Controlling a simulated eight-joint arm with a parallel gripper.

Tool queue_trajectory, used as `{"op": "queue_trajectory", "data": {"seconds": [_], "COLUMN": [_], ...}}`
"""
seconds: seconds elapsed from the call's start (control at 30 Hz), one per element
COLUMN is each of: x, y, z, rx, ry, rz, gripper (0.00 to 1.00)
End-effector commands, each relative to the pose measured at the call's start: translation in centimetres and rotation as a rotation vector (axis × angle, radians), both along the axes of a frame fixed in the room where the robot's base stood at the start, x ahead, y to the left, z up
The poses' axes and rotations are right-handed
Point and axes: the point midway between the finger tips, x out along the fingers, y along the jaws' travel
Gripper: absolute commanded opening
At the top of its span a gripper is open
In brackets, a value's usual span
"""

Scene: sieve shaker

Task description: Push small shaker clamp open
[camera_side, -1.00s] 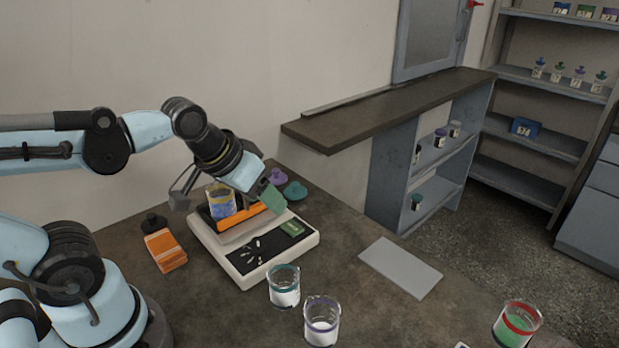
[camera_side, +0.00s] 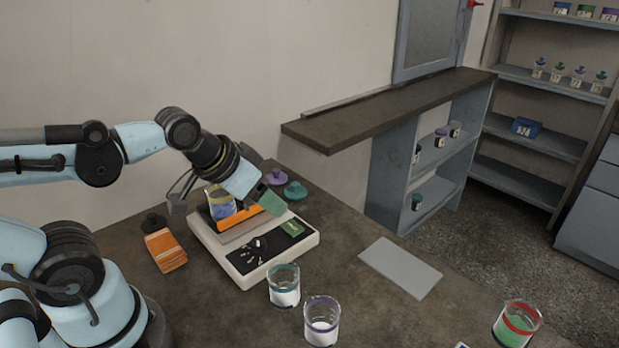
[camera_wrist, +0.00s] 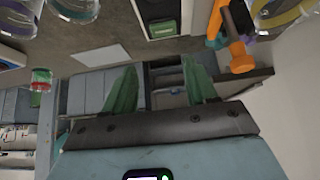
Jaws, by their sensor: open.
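The shaker is a white-based machine (camera_side: 245,281) with a dark control panel and green screen at its front. An orange clamp part (camera_side: 248,214) lies across its middle, beside a yellow-and-blue container (camera_side: 221,203). My gripper (camera_side: 268,202) hangs over the right end of the orange part. I cannot tell whether it touches it. In the wrist view, my green fingers (camera_wrist: 160,82) are apart with nothing between them. An orange clamp handle (camera_wrist: 241,56) shows right of the fingers, and part of the shaker panel (camera_wrist: 166,14) shows above.
Glass beakers with teal (camera_side: 284,287) and purple (camera_side: 322,322) rims stand in front. A grey plate (camera_side: 401,268) lies to the right.

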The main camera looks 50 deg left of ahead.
Motion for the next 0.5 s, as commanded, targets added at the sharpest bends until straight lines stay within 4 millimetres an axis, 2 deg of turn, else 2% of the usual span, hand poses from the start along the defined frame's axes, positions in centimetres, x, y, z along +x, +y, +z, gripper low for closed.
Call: {"op": "queue_trajectory", "data": {"seconds": [0.1,0.13,0.23,0.33,0.5], "x": [0.0,0.0,0.0,0.0,0.0], "y": [0.0,0.0,0.0,0.0,0.0], "z": [0.0,0.0,0.3,1.5,5.5], "rx": [0.0,0.0,0.0,0.0,0.0], "ry": [0.0,0.0,0.0,0.0,0.0], "rz": [0.0,0.0,0.0,0.0,0.0], "gripper": [0.57,0.54,0.39,0.23,0.0]}}
